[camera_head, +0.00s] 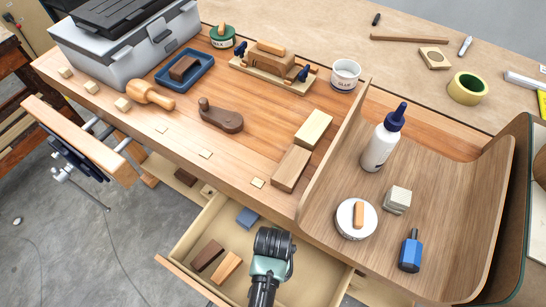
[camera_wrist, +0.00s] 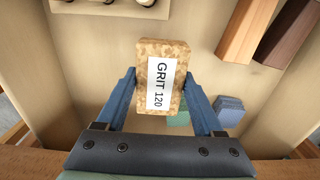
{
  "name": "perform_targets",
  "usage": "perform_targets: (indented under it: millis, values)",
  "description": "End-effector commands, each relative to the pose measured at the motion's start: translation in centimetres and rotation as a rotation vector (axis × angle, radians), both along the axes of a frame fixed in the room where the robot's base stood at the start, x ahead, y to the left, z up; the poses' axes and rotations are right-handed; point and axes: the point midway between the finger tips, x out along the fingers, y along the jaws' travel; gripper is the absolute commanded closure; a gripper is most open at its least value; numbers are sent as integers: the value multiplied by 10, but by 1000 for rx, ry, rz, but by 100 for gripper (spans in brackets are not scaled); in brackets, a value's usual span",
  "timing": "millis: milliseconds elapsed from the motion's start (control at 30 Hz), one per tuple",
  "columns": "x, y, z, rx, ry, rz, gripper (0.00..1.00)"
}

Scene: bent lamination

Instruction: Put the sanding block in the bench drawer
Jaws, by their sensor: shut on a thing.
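The sanding block (camera_wrist: 152,95) is a speckled cork-brown block with a white "GRIT 120" label in the wrist view. My gripper (camera_wrist: 160,88) is shut on it, with one blue finger at each side. In the head view my gripper (camera_head: 272,245) is over the open bench drawer (camera_head: 307,263), and the sanding block is hidden behind it. The pale drawer floor (camera_wrist: 105,60) lies below the block in the wrist view, with the block seemingly held above it; the exact gap cannot be told.
The drawer holds a dark wood block (camera_head: 208,255), a lighter wood block (camera_head: 227,268) and a blue piece (camera_head: 247,217). Bare floor shows around my gripper. A curved wooden lamination (camera_head: 440,215) carrying a bottle (camera_head: 380,148) overhangs the drawer's right side.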

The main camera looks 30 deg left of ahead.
Motion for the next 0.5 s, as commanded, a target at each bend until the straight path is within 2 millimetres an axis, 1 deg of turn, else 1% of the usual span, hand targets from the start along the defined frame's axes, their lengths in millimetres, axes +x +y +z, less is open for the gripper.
perform_targets:
  millis: [100, 233, 333, 500]
  values:
    - [0, 0, -17, -1, 3, 0, 87]
    - [0, 0, -36, -1, 2, 1, 87]
    - [0, 0, -41, 0, 1, 0, 87]
    - [0, 0, -41, 0, 0, 0, 87]
